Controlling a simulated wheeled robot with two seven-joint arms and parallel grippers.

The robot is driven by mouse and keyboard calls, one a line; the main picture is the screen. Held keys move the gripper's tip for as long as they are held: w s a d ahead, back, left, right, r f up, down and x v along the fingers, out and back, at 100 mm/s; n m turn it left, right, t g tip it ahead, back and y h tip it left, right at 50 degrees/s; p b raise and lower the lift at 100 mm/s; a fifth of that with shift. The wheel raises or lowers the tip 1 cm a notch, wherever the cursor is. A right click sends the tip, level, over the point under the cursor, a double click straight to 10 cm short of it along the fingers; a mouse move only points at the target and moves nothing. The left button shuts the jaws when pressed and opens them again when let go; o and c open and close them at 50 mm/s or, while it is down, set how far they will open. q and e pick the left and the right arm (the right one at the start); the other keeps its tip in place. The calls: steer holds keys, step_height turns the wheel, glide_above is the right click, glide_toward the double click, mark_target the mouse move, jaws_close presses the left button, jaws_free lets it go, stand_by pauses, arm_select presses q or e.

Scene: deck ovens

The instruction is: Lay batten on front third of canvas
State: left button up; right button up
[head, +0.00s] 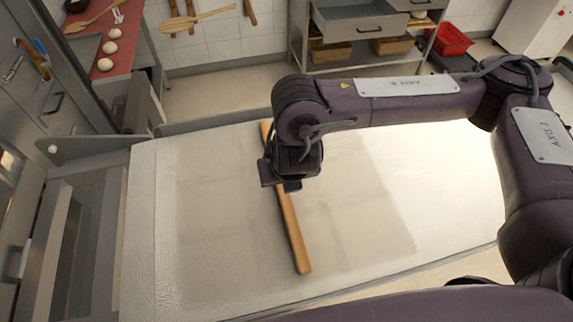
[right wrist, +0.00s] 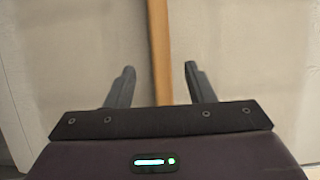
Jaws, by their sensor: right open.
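The wooden batten (head: 292,228) lies across the pale canvas (head: 215,235), running from the far edge toward the near side at a slight slant. My right gripper (head: 280,186) is over the middle of the batten and hides part of it in the head view. The fingers hold nothing. I cannot tell how high they are above the canvas. My left gripper is not in view.
Steel deck ovens (head: 65,240) stand left of the canvas. A red-topped counter (head: 115,38) with several dough balls is at the back left. A steel shelf unit (head: 350,22) with baskets and a red crate (head: 450,40) are behind. The canvas's right part is clear.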

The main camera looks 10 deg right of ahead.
steer(key=shift+v, duration=2.05)
